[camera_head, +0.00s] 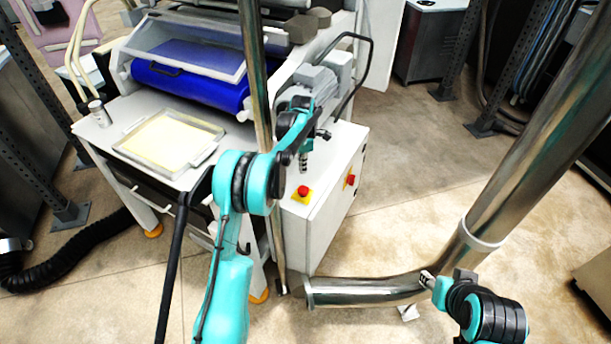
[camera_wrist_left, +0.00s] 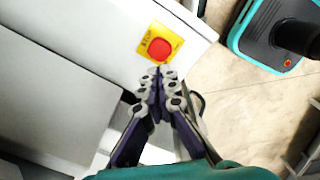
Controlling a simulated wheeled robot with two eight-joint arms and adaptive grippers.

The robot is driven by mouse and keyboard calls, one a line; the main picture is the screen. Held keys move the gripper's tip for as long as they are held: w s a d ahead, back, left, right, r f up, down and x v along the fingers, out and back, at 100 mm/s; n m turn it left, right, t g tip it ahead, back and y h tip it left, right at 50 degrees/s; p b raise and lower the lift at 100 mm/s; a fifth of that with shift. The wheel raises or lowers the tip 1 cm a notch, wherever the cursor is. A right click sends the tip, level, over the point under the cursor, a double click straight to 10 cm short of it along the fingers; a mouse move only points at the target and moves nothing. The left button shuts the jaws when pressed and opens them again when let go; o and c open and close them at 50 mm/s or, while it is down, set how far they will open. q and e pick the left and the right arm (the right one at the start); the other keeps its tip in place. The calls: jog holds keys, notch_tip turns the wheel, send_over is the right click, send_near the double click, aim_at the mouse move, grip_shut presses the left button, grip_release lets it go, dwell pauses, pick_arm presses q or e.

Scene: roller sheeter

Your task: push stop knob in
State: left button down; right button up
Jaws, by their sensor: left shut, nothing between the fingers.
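A red stop knob (camera_head: 303,190) sits on a yellow plate on top of the white cabinet's near corner. It also shows in the left wrist view (camera_wrist_left: 160,48), just beyond the fingertips. A second red knob (camera_head: 350,180) on a yellow plate is on the cabinet's side face. My left gripper (camera_head: 303,168) is shut and empty, pointing down above the top knob. In the wrist view its fingertips (camera_wrist_left: 159,75) lie close to the knob's edge; I cannot tell whether they touch. My right gripper (camera_head: 427,280) is small at the lower right, away from the knobs; its fingers are unclear.
The sheeter has a blue roller (camera_head: 190,85) behind a clear guard, and a tray of yellow dough (camera_head: 168,143) on its left table. A metal pipe (camera_head: 365,292) lies bent in front of the cabinet. The floor right of the cabinet (camera_head: 430,150) is clear.

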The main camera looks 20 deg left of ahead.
pick_arm(q)
notch_tip(320, 180, up, 4)
jog(key=shift+w+r+p, duration=0.1)
jog(key=shift+p, duration=0.25)
jog(key=s+d+r+m+t+b, duration=0.2)
jog(key=s+d+r+m+t, duration=0.15)
jog(key=s+r+m, duration=1.05)
jog(key=s+d+f+m+t+b, duration=0.1)
jog(key=s+f+m, duration=0.1)
jog(key=s, duration=0.5)
jog(key=s+d+f+m+t, duration=0.1)
jog(key=s+f+m, duration=0.2)
jog(key=s+m, duration=0.2)
jog(key=s+d+f+m+t+b, duration=0.1)
jog(key=s+f+m, duration=0.2)
jog(key=s, duration=0.7)
jog(key=shift+s+m+b, duration=0.3)
jog(key=shift+m+b, duration=0.05)
jog(key=shift+m, duration=0.05)
